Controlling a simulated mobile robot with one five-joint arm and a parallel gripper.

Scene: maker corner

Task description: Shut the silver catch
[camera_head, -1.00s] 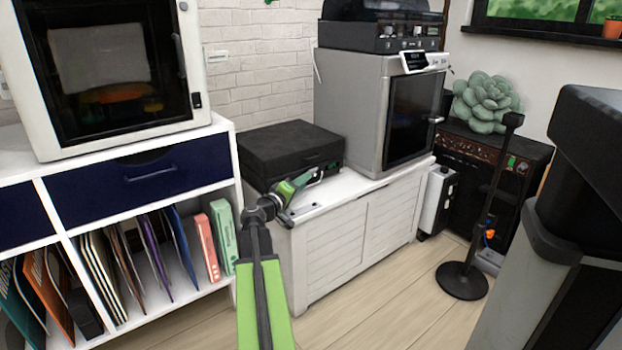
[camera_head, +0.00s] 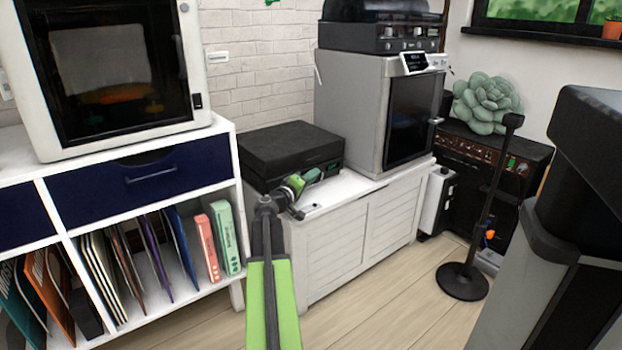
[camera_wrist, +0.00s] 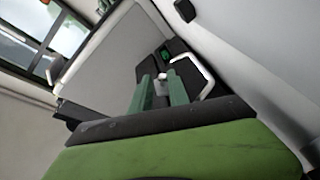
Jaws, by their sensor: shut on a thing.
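My gripper (camera_head: 318,172) is at the front right of the black case on the white bench, at the end of my green and black arm. In the wrist view its two green fingers (camera_wrist: 163,92) reach forward and close around a small pale, silvery piece (camera_wrist: 161,88), which looks like the silver catch. The fingers cover part of it, so its exact position is hard to tell. In the head view the catch cannot be made out behind the gripper.
The black case (camera_head: 290,148) lies on the white slatted bench (camera_head: 345,245). A grey cabinet machine (camera_head: 350,105) stands close to its right. A white shelf with a blue drawer (camera_head: 150,168) is at left. A black stand (camera_head: 462,280) is on the floor at right.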

